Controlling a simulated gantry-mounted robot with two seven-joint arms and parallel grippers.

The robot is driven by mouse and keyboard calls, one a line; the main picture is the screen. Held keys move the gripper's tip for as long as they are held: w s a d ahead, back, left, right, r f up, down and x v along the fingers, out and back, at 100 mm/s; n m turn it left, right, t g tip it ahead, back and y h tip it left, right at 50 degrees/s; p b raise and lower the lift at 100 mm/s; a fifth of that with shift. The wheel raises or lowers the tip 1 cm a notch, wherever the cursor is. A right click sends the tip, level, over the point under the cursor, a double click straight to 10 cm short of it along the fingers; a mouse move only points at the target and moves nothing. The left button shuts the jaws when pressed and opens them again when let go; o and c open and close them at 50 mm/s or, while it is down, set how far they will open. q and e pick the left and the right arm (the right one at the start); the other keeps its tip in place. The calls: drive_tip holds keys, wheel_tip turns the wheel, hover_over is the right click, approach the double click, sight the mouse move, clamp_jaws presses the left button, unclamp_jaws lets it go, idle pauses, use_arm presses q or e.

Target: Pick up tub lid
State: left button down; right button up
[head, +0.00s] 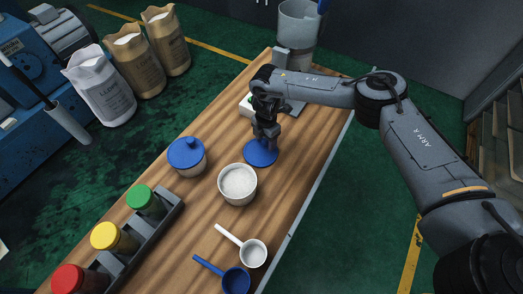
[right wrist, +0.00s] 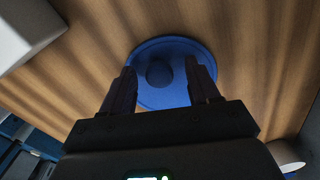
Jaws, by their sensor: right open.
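A round blue tub lid (head: 260,153) lies flat on the wooden table, behind and right of an open white tub (head: 237,185) filled with pale granules. My right gripper (head: 268,138) is open and points down just above the lid. In the right wrist view the fingers (right wrist: 160,72) stand apart on either side of the lid's round dark knob, with the blue disc (right wrist: 178,96) behind them. I cannot tell how far the fingertips are above the lid. A second tub (head: 187,156) to the left wears its blue lid. My left gripper is not in view.
A white scoop (head: 253,253) and a blue scoop (head: 236,280) lie at the front. A dark rack (head: 152,228) holds green-, yellow- and red-capped jars at the left edge. A scale (head: 293,106) and a clear cylinder (head: 298,28) stand at the far end.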

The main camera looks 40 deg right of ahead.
drive_tip(key=shift+f, duration=0.15)
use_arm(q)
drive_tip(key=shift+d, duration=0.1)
use_arm(e)
drive_tip(key=c, duration=1.1)
